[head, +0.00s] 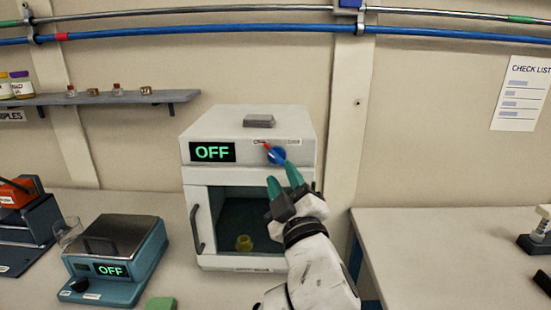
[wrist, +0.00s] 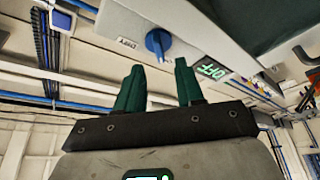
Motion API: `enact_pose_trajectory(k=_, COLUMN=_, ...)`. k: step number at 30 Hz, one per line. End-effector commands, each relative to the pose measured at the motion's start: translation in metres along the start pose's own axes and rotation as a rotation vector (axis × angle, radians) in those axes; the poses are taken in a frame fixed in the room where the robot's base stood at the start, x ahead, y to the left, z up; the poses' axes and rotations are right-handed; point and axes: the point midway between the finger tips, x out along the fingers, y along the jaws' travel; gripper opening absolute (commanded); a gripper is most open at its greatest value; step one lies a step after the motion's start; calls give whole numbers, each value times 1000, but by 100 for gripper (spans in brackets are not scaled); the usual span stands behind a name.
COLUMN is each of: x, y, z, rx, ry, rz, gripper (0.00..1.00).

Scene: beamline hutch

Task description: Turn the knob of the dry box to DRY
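The white dry box (head: 250,180) stands on the bench against the wall. Its display (head: 212,152) reads OFF in green, and it also shows in the wrist view (wrist: 212,69). The blue knob (head: 279,156) is on the upper front panel, its red pointer tipped up and left toward one of two small labels. In the wrist view the knob (wrist: 157,42) lies just beyond and between my fingertips; contact cannot be told. My gripper (head: 283,177) has two green fingers, spread apart with nothing between them; it also shows in the wrist view (wrist: 156,66).
A teal scale (head: 115,260) showing OFF, a clear beaker (head: 68,232) and a green block (head: 160,303) are left of the box. A shelf (head: 95,99) with small jars hangs above. Another bench (head: 440,240) is right. A small grey object (head: 258,121) lies on the box.

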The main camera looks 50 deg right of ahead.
Motion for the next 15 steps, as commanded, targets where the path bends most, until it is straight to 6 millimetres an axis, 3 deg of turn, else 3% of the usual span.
enact_pose_trajectory(k=6, x=34, y=1, z=-1, rx=-1, ry=-1, rz=1, gripper=37)
enact_pose_trajectory(k=15, x=49, y=-1, z=0, rx=0, ry=0, rz=-2, gripper=37)
